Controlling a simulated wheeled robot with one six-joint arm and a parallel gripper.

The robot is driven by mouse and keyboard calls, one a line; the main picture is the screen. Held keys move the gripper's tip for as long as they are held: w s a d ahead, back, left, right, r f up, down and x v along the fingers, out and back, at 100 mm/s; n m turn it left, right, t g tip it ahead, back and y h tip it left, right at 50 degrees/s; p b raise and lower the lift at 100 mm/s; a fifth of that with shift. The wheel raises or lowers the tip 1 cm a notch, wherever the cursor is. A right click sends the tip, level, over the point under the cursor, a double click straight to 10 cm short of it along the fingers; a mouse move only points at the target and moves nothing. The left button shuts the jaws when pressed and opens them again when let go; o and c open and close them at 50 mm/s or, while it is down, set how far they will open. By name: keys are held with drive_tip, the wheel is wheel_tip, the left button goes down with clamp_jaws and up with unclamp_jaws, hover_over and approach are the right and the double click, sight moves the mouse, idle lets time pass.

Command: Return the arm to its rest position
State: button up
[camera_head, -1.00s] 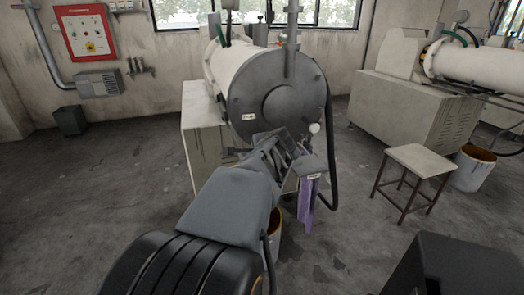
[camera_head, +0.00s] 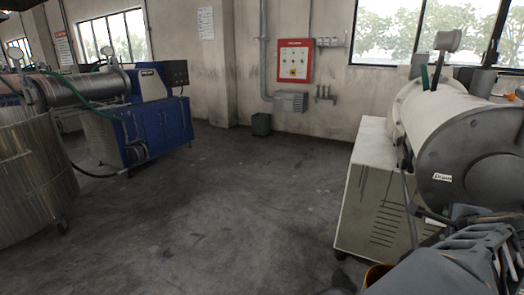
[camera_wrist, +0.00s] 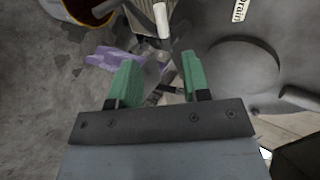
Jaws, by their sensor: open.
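My gripper (camera_wrist: 160,80) shows in the wrist view with its two green-padded fingers spread apart and nothing between them. Beyond the fingers are the grey end of the mill and a purple cloth-like piece (camera_wrist: 115,58). In the head view part of my arm shows at the lower right corner, in front of the white horizontal mill (camera_head: 455,140). The fingertips cannot be made out there. In the wrist view the mill's round grey end (camera_wrist: 240,70) lies to the right of the fingers, close by.
A bucket (camera_wrist: 85,8) with dark contents stands at the wrist view's upper left. In the head view, a large metal vat (camera_head: 30,170) and a blue machine (camera_head: 155,125) stand at left. A red panel (camera_head: 294,62) hangs on the wall. The middle floor (camera_head: 210,215) is clear.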

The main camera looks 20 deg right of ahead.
drive_tip(key=w+a+n+y+p, duration=0.7)
drive_tip(key=w+a+n, duration=0.7)
drive_tip(key=a, duration=0.5)
drive_tip(key=s+a+n+g+y+p, duration=0.1)
drive_tip(key=a+n+p, duration=0.5)
drive_tip(key=a+n, duration=0.7)
drive_tip(key=shift+s+a+n+g+p, duration=0.45)
drive_tip(key=shift+a+g, duration=0.95)
drive_tip(key=shift+a, duration=1.7)
drive_tip(key=shift+s, duration=0.1)
